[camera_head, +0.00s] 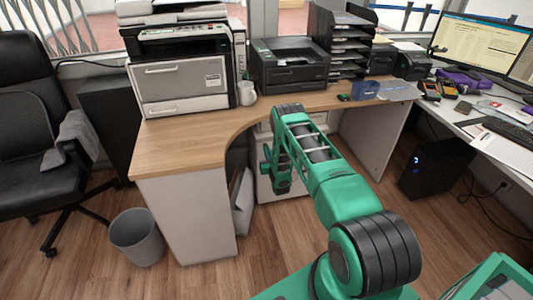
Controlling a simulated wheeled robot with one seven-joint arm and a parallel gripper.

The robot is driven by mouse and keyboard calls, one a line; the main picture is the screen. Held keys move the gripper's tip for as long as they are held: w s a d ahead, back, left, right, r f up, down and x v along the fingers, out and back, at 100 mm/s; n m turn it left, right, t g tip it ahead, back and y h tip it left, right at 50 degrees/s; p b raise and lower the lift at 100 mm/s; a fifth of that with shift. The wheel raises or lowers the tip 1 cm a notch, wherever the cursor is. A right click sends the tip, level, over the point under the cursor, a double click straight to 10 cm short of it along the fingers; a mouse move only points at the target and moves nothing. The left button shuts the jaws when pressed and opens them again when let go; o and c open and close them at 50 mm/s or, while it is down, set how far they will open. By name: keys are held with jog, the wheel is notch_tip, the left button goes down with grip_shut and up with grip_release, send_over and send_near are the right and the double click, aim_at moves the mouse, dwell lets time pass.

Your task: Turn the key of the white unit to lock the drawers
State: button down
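The white drawer unit (267,192) stands on the floor under the curved wooden desk. My green arm reaches across in front of it and covers most of its front. The key and its lock cannot be made out. My gripper (271,172) is low in front of the unit, at the arm's far end. Its fingertips are too small and too covered by the arm to show whether they are open or shut, or whether they touch the unit.
The wooden desk (190,145) curves around the unit, with its white end panel (185,215) on the left. A grey waste bin (137,240) and a black chair (35,130) stand left. A black computer tower (437,168) stands right. Wooden floor is free in front.

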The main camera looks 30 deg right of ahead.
jog(key=shift+s+f, duration=0.2)
jog(key=shift+f, duration=0.1)
jog(key=c, duration=2)
grip_release()
jog(key=shift+c, duration=0.2)
jog(key=shift+o, duration=0.2)
jog(key=shift+w+r, duration=0.1)
jog(key=v, duration=1)
jog(key=shift+s, duration=0.35)
jog(key=shift+a, duration=0.1)
